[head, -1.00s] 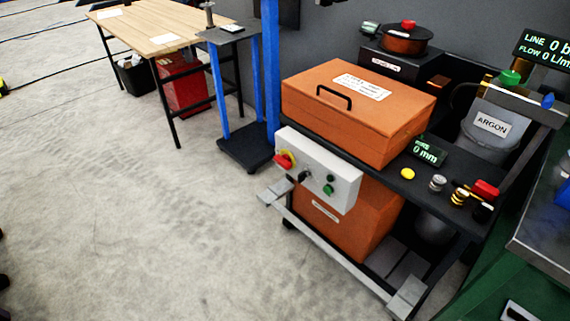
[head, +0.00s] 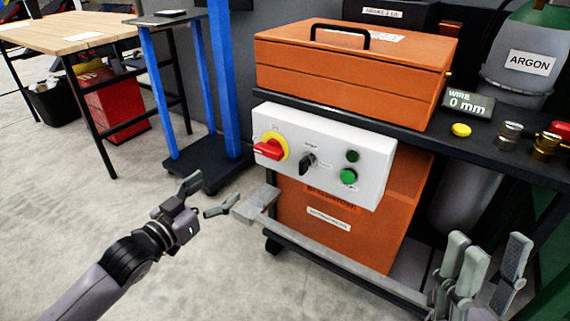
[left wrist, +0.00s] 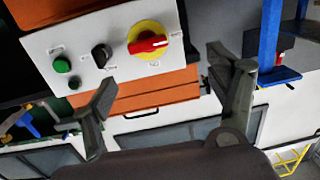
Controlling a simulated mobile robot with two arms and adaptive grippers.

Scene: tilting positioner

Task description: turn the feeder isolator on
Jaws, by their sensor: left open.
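The isolator (head: 268,149) is a red handle on a yellow round plate at the left end of a white control box (head: 372,152). In the left wrist view the red handle (left wrist: 148,45) lies nearly level across its yellow plate. Its lettering is too small to read. My left gripper (head: 207,196) is open and empty, below and left of the isolator and apart from it. In the left wrist view its fingers (left wrist: 168,97) stand apart below the box. My right gripper (head: 488,272) is at the lower right, fingers apart and empty, away from the box.
The box also carries a black selector knob (head: 308,161) and a green button (head: 348,176). An orange case (head: 350,75) sits above on the cart. A metal cart rail (head: 340,262) runs below. A blue-legged stand (head: 165,100) is to the left; floor beneath my left arm is clear.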

